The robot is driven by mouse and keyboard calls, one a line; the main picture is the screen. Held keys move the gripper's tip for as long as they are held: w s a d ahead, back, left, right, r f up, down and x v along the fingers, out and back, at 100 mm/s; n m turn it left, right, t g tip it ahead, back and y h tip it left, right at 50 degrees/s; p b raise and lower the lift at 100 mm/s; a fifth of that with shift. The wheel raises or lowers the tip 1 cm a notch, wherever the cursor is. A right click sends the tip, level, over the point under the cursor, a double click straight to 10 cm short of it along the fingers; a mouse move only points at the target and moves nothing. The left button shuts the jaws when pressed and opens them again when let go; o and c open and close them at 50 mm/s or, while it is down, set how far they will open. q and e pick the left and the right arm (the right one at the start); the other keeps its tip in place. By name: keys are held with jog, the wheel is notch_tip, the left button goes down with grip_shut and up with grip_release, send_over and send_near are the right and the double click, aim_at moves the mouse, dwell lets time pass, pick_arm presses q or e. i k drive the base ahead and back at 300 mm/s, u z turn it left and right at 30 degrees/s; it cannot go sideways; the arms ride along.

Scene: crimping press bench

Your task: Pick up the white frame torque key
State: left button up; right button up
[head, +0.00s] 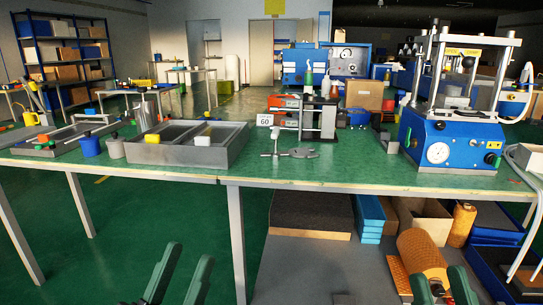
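A small pale grey metal T-shaped tool (273,141) stands near the bench's front edge, just below a white tag (264,120) marked 60. It may be the torque key, but I cannot tell for sure, and no plainly white frame key stands out. A flat dark grey metal piece (300,153) lies right of it. My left gripper (190,254) is open and empty, low in front of the bench. My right gripper (438,273) is open, with its fingers apart, low at the right. Both are well below and away from the bench top.
On the green bench (350,172) are a grey divided tray (236,148) with yellow and white blocks, a dark stand (318,122), and a blue press (455,140). Boxes and an orange roll (423,257) fill the lower shelf.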

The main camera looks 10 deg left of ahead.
aim_at(275, 155)
jog(key=u, duration=0.05)
jog(key=k, duration=0.6)
jog(key=z, duration=0.9)
jog(key=i, duration=1.8)
jog(key=u, duration=0.9)
